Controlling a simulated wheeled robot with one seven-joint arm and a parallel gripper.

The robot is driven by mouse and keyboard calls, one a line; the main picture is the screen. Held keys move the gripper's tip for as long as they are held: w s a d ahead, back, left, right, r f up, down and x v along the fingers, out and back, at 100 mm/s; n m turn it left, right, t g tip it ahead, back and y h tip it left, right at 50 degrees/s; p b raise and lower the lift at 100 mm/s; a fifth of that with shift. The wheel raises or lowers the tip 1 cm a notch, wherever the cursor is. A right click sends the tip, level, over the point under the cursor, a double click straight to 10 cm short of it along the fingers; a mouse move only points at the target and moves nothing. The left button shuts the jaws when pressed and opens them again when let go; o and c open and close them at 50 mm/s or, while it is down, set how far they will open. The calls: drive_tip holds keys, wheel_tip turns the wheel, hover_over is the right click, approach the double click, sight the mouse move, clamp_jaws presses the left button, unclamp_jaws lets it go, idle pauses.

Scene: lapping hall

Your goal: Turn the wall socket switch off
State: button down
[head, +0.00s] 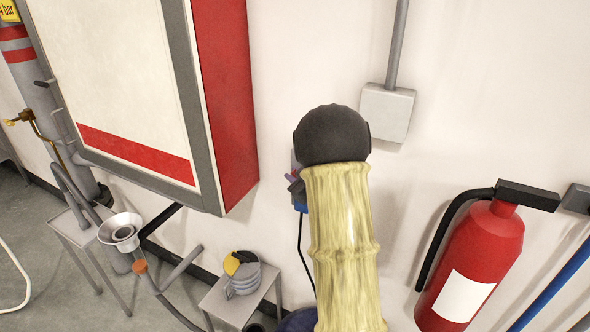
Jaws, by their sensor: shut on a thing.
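The wall socket (300,207) seems to be the small blue and grey unit on the wall in the middle of the head view. A dark cord hangs down from it. A small dark grey piece (295,186) sticks out at its left side; I cannot tell whether it is the switch. My arm, with a dark round joint and a pale yellow, ribbed link, covers the right part of the socket. My gripper is hidden behind the arm. The switch's position cannot be read.
A red-sided cabinet (227,90) juts out at upper left of the socket. A pale box (386,112) with a conduit is at upper right. A red fire extinguisher (472,258) hangs at right. A small table (240,300) with a grey item stands below.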

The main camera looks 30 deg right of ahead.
drive_tip(key=n+g+h+p, duration=0.1)
drive_tip(key=g+p, duration=0.1)
drive_tip(key=p, duration=0.1)
drive_tip(key=n+g+h+p, duration=0.1)
drive_tip(key=g+p, duration=0.1)
drive_tip(key=p, duration=0.1)
drive_tip(key=shift+f, duration=0.15)
drive_tip(key=g+p, duration=0.1)
drive_tip(key=f+g+h+p, duration=0.1)
drive_tip(key=p, duration=0.1)
drive_tip(key=shift+s+d+n+g+p, duration=0.15)
drive_tip(key=shift+n+g+p, duration=0.15)
drive_tip(key=shift+n, duration=0.1)
drive_tip(key=shift+h, duration=0.3)
drive_tip(key=c, duration=1.3)
unclamp_jaws()
drive_tip(key=shift+c, duration=0.2)
drive_tip(key=shift+s, duration=0.1)
